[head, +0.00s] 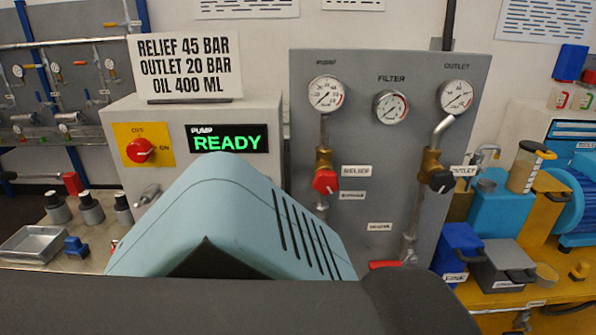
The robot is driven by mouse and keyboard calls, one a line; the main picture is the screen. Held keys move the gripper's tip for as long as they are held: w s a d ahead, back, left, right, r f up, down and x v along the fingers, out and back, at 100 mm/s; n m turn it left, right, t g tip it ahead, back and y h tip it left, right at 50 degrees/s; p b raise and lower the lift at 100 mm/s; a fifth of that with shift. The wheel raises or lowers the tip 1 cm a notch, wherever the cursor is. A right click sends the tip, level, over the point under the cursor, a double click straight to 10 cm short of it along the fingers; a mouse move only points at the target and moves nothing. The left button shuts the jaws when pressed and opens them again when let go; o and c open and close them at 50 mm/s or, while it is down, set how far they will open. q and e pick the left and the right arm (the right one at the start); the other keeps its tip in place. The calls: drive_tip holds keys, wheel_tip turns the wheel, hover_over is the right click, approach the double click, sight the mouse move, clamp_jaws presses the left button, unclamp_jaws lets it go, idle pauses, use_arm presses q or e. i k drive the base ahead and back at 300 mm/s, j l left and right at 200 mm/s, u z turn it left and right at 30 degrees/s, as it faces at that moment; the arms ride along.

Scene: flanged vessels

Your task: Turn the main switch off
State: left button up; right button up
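The main switch is a red rotary knob (140,150) on a yellow plate (126,133), on the front of a grey control box (264,111) at the left. The plate reads OFF above the knob and ON to its right. The knob's pale pointer mark appears to face right, toward ON. Beside it, a pump display (227,138) is lit with READY in green. Neither gripper shows in the head view, and nothing is seen touching the knob. Parts of my own body cover the lower middle and hide the lower part of the box.
Right of the box stands a grey panel (385,150) with gauges, a red relief valve knob (325,181), a black outlet knob (441,181) and a red lever (385,265). A metal tray (36,243) and several grey cylinders are at lower left. A yellow bench (520,297) is at right.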

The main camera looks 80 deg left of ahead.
sight(140, 150)
drive_tip(key=u, duration=3.15)
